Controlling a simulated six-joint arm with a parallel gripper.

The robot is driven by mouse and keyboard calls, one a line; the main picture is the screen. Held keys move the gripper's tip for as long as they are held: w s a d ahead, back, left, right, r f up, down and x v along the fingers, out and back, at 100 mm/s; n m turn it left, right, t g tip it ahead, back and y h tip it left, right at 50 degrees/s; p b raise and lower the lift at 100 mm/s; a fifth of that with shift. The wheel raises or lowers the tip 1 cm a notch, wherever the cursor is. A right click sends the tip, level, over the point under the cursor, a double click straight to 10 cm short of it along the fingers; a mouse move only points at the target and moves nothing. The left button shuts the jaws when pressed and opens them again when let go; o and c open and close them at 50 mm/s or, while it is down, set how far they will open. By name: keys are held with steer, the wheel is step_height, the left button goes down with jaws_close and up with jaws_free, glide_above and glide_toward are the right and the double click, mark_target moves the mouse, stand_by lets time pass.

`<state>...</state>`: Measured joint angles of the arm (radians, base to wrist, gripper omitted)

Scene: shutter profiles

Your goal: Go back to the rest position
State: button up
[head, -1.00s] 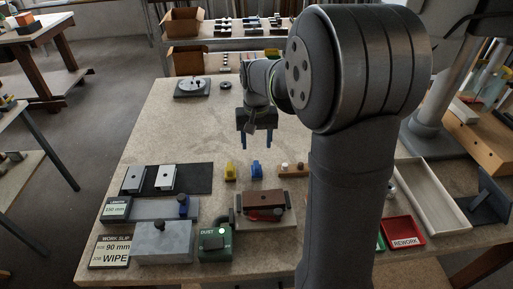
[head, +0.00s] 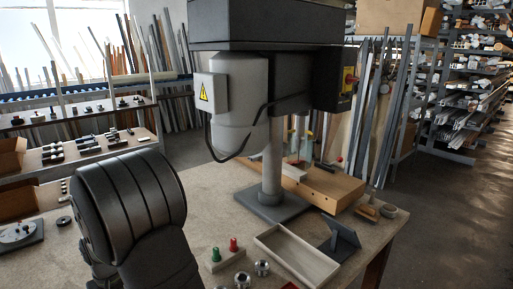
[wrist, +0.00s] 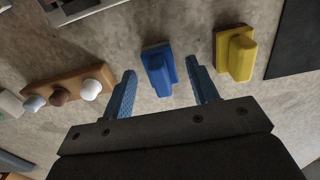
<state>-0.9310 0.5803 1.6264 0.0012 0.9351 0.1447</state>
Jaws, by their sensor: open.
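My gripper (wrist: 161,92) shows in the wrist view with its two blue fingers spread apart and nothing between the tips. It hangs above the bench, and a blue block (wrist: 158,70) stands on the bench just beyond the gap between the fingers. A yellow block (wrist: 238,55) stands to the right of it. In the head view only my dark arm links show at the lower left; the gripper is hidden there.
A wooden strip (wrist: 70,90) with round knobs lies left of the fingers. A dark mat (wrist: 297,40) is at the right. In the head view a drill press column (head: 272,165), a pale tray (head: 297,256) and a dark angled stand (head: 341,243) occupy the bench's right part.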

step_height(320, 180, down, 2)
steer(key=shift+r, duration=2.1)
